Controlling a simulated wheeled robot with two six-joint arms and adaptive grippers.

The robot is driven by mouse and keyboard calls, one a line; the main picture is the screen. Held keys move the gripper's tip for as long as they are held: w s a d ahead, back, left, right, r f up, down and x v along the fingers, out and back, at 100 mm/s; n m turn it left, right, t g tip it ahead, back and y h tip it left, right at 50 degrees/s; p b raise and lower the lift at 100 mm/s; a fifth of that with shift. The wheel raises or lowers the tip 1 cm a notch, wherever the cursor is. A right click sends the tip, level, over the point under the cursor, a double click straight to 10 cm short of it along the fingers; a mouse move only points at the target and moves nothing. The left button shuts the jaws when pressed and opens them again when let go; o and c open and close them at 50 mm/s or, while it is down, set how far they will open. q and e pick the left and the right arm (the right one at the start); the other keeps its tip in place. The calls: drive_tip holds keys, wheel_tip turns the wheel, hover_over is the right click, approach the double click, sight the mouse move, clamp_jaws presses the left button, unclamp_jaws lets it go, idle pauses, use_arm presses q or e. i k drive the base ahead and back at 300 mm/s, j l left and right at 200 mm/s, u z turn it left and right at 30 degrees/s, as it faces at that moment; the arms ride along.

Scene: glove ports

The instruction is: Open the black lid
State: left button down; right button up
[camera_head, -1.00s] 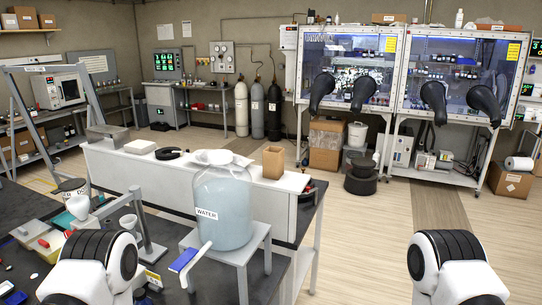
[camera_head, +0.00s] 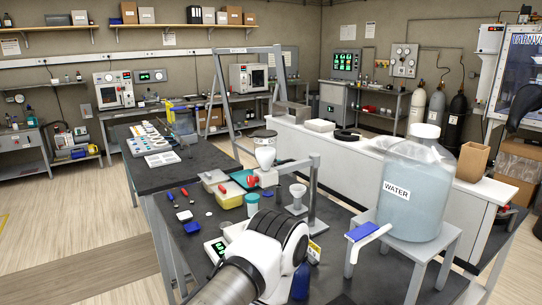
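A black ring-like or lid-like round object (camera_head: 347,135) lies on the white bench, behind and left of the water jug. A small jar (camera_head: 264,135) with a dark top stands behind the white funnel at the dark table's back edge. I cannot tell which of these is the black lid. My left arm comes up from the bottom, and only its links show over the dark table; its gripper is not visible.
The water jug (camera_head: 415,192) stands on a grey stand (camera_head: 448,230) at the right. The dark table (camera_head: 175,205) holds trays, red and blue small items, a blue-handled tool and a funnel stand (camera_head: 312,195). A metal frame (camera_head: 221,100) rises behind. Floor is free at the left.

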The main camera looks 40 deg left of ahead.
sight(265, 133)
drive_tip(key=j+z, duration=0.1)
drive_tip(key=j, duration=0.9)
drive_tip(key=k+j, duration=0.1)
drive_tip(key=j, duration=0.9)
drive_tip(key=j+z, duration=0.15)
drive_tip(key=j, duration=0.85)
drive_tip(key=k+l+u, duration=0.1)
drive_tip(key=k+l, duration=0.35)
drive_tip(key=l, duration=0.15)
